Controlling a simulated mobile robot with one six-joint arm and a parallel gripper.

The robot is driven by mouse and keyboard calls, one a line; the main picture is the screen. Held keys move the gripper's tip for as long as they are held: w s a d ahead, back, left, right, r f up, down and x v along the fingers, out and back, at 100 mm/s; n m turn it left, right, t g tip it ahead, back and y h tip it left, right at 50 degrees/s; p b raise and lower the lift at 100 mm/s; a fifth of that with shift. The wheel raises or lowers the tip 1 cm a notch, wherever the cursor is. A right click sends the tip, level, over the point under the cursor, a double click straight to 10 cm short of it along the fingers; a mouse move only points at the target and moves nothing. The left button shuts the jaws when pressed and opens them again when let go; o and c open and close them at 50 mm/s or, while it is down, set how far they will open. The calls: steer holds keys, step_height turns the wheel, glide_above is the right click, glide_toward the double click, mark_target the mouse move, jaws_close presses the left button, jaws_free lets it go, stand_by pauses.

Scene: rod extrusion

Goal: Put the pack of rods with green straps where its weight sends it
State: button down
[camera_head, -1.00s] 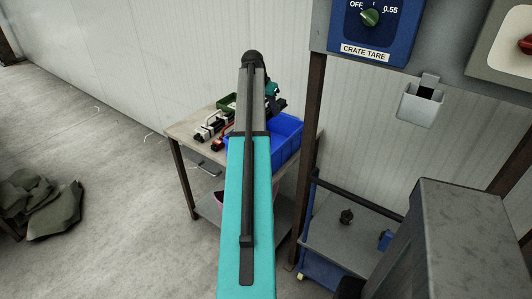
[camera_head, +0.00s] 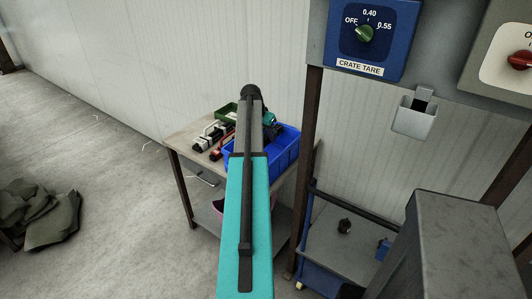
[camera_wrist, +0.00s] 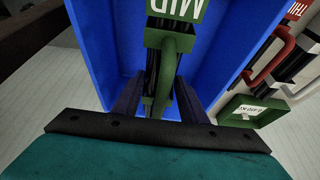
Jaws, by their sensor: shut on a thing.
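The pack of dark rods (camera_wrist: 154,68) has green straps and a green tag reading MID (camera_wrist: 178,8). In the wrist view, my gripper (camera_wrist: 157,94) is shut on this pack at its green handle (camera_wrist: 166,72), one dark finger on each side. The pack is over or inside the blue crate (camera_wrist: 225,50). I cannot tell whether it touches the crate floor. In the head view, my arm reaches over the workbench and hides most of the pack. The blue crate (camera_head: 285,150) shows there at the right end of the bench.
Other strapped packs (camera_head: 210,137) and a green tray (camera_head: 227,113) lie left of the crate on the workbench (camera_head: 178,143). A blue panel marked CRATE TARE has a green knob (camera_head: 364,34). A post (camera_head: 306,160) stands right of the crate. A trolley (camera_head: 330,235) sits below right.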

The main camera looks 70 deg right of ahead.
steer(key=shift+f+p, duration=0.65)
steer(key=shift+f, duration=2.45)
steer(key=shift+f+p, duration=0.5)
steer(key=shift+f, duration=1.45)
steer(key=shift+f, duration=0.1)
steer(key=c, duration=1.1)
jaws_free()
steer(key=shift+b+v, duration=1.25)
steer(key=shift+v, duration=4.85)
steer(key=shift+a, duration=0.1)
